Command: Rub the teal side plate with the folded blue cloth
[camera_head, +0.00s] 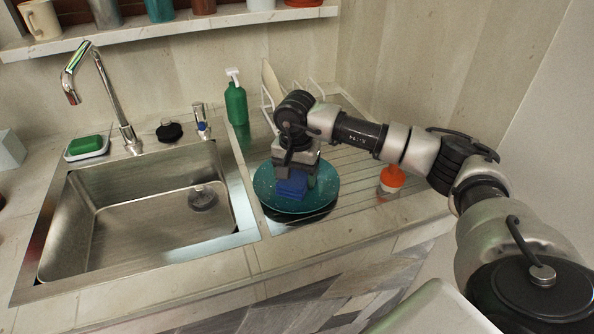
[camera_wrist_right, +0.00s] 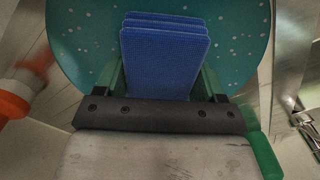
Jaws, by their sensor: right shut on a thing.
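The teal side plate (camera_head: 325,190) lies on the ribbed drainboard to the right of the sink. It is speckled with pale dots in the right wrist view (camera_wrist_right: 80,40). My right gripper (camera_head: 293,178) is over the plate, pointing down. It is shut on the folded blue cloth (camera_head: 291,188), which shows as stacked blue layers in the right wrist view (camera_wrist_right: 165,55). The cloth is at the plate's surface, near its middle; I cannot tell whether it touches. My left gripper is in neither view.
The steel sink (camera_head: 140,220) with its tap (camera_head: 105,90) is on the left. A green pump bottle (camera_head: 236,100) stands behind the plate, near a dish rack (camera_head: 270,85). An orange-and-white object (camera_head: 391,179) stands right of the plate. A green sponge (camera_head: 86,145) sits behind the sink.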

